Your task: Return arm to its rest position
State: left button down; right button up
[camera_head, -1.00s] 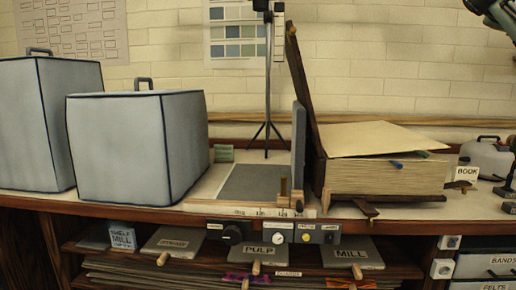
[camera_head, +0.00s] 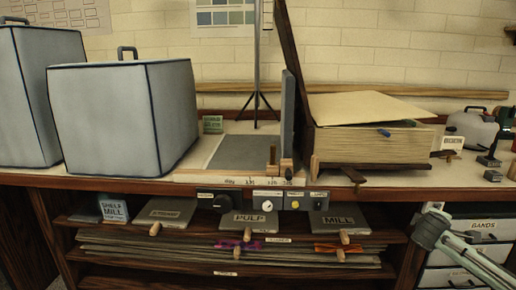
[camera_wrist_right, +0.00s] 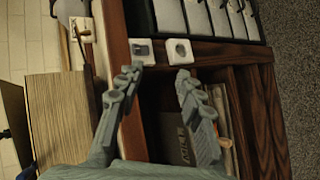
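My right arm is the task's own object. Its grey-green end part and right gripper (camera_head: 432,230) show at the lower right of the head view, in front of the bench edge and the drawer unit. In the right wrist view the right gripper (camera_wrist_right: 158,76) has its two fingers spread apart with nothing between them. Beyond the fingers are the bench's wooden edge and two white switch plates (camera_wrist_right: 180,51). I cannot tell how far the fingers are from them. My left gripper and left arm are not in view.
A wooden bench (camera_head: 120,183) runs across. It carries two covered grey boxes (camera_head: 125,118), a large paper block (camera_head: 370,144) with a raised board, and small items at right. Handles jut out from the shelf below. Drawers (camera_head: 483,226) stand at lower right.

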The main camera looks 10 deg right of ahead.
jog(key=s+a+f+g+y, duration=0.1)
jog(key=s+f+g+y, duration=0.15)
jog(key=s+f, duration=1.7)
jog(key=s+a+f+m+y, duration=0.1)
jog(key=a+f, duration=0.4)
jog(key=a, duration=0.5)
jog(key=s+a+f+m+g+y, duration=0.1)
jog(key=a+f, duration=0.4)
jog(key=a, duration=0.5)
jog(key=s+a+f+m+g+y, duration=0.1)
jog(key=s+a+f+y, duration=0.3)
jog(key=a, duration=0.6)
jog(key=shift+s+f+m, duration=0.6)
jog(key=shift+f+m, duration=0.25)
jog(key=shift+m, duration=0.05)
